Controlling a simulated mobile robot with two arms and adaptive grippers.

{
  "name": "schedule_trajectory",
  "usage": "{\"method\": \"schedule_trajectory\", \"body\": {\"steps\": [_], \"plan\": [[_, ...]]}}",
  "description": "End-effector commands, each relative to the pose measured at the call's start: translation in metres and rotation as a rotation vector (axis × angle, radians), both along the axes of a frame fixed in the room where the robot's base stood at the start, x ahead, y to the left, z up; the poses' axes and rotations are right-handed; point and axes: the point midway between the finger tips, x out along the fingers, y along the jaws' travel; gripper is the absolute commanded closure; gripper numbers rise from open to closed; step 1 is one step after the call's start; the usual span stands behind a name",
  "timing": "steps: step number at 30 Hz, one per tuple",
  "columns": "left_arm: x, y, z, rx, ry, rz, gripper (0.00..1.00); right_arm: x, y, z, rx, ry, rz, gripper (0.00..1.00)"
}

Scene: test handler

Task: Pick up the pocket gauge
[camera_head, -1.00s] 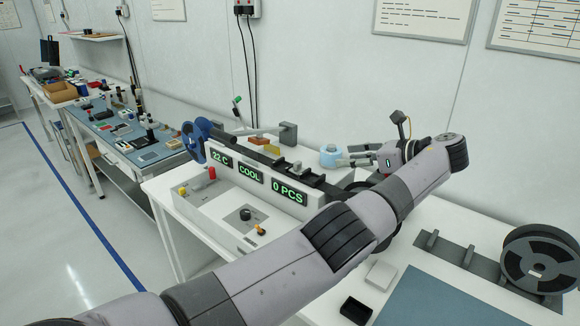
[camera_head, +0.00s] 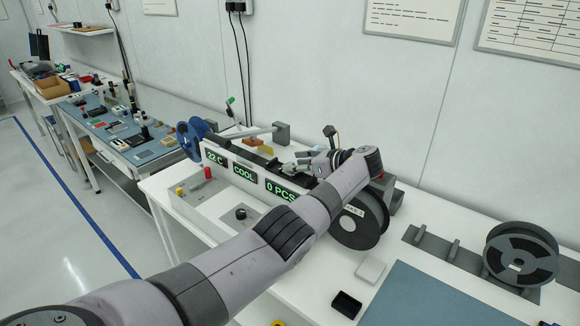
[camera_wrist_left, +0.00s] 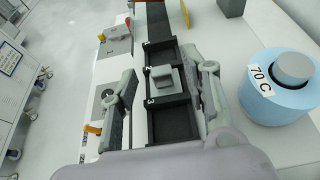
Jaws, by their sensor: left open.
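The pocket gauge appears to be the small light grey block with a raised grip (camera_wrist_left: 163,80). It sits in the black pocketed track (camera_wrist_left: 172,122), at the pockets marked 2 and 3, in the left wrist view. My left gripper (camera_wrist_left: 160,66) is open above the track, with one finger on each side of the block and visible gaps to it. In the head view my left gripper (camera_head: 292,168) is over the track behind the display panel, and the block is hard to tell from the fingers there. My right gripper is not in view.
A blue cylinder marked 70 C (camera_wrist_left: 277,95) stands close to the right finger. The display panel (camera_head: 245,172) runs along the track's front. A dark reel (camera_head: 358,222) stands below my forearm.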

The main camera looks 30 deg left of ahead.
Motion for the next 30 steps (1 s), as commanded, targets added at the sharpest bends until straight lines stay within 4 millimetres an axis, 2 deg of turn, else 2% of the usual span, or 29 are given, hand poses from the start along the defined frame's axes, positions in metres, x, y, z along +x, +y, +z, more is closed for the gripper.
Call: {"method": "schedule_trajectory", "body": {"steps": [3, 10, 27, 30], "plan": [[0.0006, 0.0061, -0.0037, -0.001, 0.001, -0.001, 0.57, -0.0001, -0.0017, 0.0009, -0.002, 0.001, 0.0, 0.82], [0.0007, 0.0063, -0.0044, -0.001, 0.001, -0.001, 0.58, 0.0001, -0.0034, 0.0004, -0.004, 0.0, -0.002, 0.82], [0.0007, 0.006, -0.0041, -0.001, 0.001, -0.001, 0.96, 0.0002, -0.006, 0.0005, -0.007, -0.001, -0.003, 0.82], [0.0007, 0.006, -0.0041, -0.001, 0.001, -0.001, 1.0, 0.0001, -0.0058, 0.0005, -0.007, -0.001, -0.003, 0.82]]}}
